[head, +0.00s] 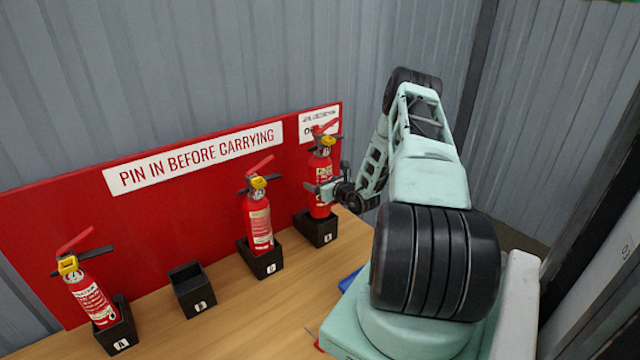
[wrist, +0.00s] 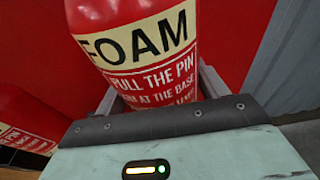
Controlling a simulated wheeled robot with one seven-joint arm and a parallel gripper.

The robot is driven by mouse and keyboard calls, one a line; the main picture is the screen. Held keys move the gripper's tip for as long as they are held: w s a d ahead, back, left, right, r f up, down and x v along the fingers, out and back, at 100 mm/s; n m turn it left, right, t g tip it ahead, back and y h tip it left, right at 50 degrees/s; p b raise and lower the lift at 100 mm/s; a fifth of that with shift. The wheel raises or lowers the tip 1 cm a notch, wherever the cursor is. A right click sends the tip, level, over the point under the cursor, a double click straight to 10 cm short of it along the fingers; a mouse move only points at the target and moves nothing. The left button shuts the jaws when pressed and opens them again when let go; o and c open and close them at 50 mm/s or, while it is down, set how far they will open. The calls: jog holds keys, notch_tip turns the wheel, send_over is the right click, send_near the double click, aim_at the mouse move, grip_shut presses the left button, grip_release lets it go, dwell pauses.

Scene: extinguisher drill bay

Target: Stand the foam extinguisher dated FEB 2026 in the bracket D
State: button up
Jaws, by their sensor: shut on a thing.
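The wrist view shows a red extinguisher (wrist: 145,45) with a cream band reading FOAM between my jaws. In the head view this extinguisher (head: 321,170) is upright at the far right, its base at the rightmost black bracket (head: 317,230); I cannot tell whether it is lifted at all. My gripper (head: 324,192) is shut on its body from the right. No date is readable on it. An empty black bracket (head: 192,290) stands second from left; its small label looks like D.
Another extinguisher (head: 258,222) stands in a bracket between the empty one and my gripper. One more (head: 90,295) stands in bracket A (head: 120,338) at the far left. A red board (head: 150,225) rises behind the wooden bench (head: 240,312), whose front is mostly clear.

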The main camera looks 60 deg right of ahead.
jog(key=shift+w+d+f+b, duration=0.1)
jog(key=shift+f+b, duration=2.15)
jog(key=shift+f, duration=0.2)
dwell(1.3)
dwell(0.4)
jog(key=o, duration=1.4)
jog(key=shift+o, duration=0.7)
jog(key=shift+s+f, duration=0.2)
jog(key=shift+f, duration=0.15)
jog(key=b+v, duration=0.4)
jog(key=v, duration=1.3)
jog(key=shift+r+b, duration=0.3)
jog(key=shift+b, duration=0.1)
jog(key=shift+s, duration=0.1)
